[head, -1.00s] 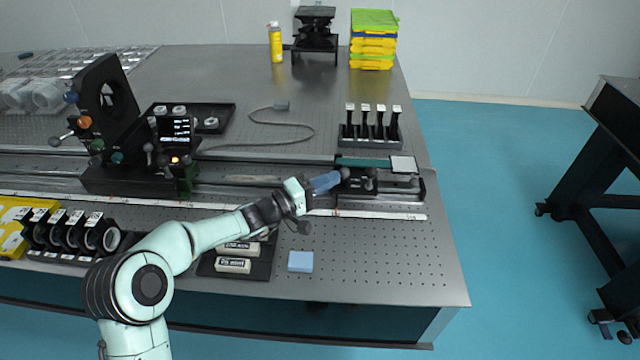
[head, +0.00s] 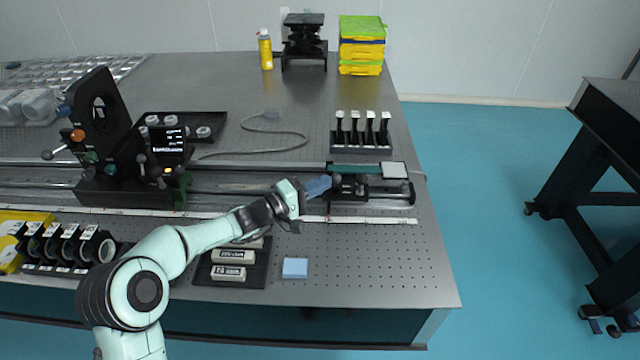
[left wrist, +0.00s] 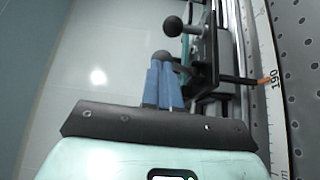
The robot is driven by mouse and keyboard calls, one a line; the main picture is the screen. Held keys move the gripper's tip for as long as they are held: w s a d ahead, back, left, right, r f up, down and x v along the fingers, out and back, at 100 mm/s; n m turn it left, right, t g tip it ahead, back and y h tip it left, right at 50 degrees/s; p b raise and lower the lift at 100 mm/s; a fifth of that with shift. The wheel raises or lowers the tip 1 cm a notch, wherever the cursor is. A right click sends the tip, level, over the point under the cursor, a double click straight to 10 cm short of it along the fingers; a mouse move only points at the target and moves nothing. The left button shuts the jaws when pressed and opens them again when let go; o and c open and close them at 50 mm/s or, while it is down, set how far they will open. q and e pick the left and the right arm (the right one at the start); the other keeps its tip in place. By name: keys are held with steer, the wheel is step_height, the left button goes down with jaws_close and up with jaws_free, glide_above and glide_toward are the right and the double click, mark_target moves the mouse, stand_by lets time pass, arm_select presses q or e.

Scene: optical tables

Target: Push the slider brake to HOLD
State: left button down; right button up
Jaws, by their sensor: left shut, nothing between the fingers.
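The slider (head: 374,190) is a dark carriage at the right end of the long rail, with small ball-ended levers. Any HOLD marking is too small to read. My right gripper is not in view.
The rail (head: 240,187) runs left to a black mount with a small screen (head: 169,140). A rack of black posts (head: 361,133) stands behind the slider. A blue block (head: 295,268) and a dark tray (head: 204,273) lie in front. The table's right front is clear.

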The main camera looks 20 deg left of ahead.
arm_select(q)
steer(key=w+r+n+g+p, duration=0.1)
steer(key=p, duration=0.3)
steer(key=w+r+n+g+y+p, duration=0.1)
steer(key=n+p, duration=0.1)
steer(key=p, duration=0.2)
steer(key=w+a+r+n+g+p, duration=0.1)
steer(key=n+p, duration=0.1)
steer(key=p, duration=0.1)
steer(key=shift+w+r+g+y+p, duration=0.25)
steer(key=shift+w+g+y+p, duration=0.05)
steer(key=shift+y+p, duration=0.1)
arm_select(e)
step_height(320, 180, up, 11)
steer(key=shift+w+r+g, duration=0.2)
steer(key=shift+w+g, duration=0.1)
steer(key=shift+w, duration=0.05)
arm_select(q)
steer(key=w+r+b+v, duration=0.1)
steer(key=r+v, duration=0.1)
steer(key=v, duration=1.1)
steer(key=shift+a, duration=0.55)
arm_select(e)
steer(key=shift+s+a+f, duration=0.35)
steer(key=shift+s+a, duration=0.1)
steer(key=shift+s, duration=0.15)
steer(key=shift+s+a+f, duration=0.3)
steer(key=shift+s+a, duration=0.1)
steer(key=shift+s, duration=0.15)
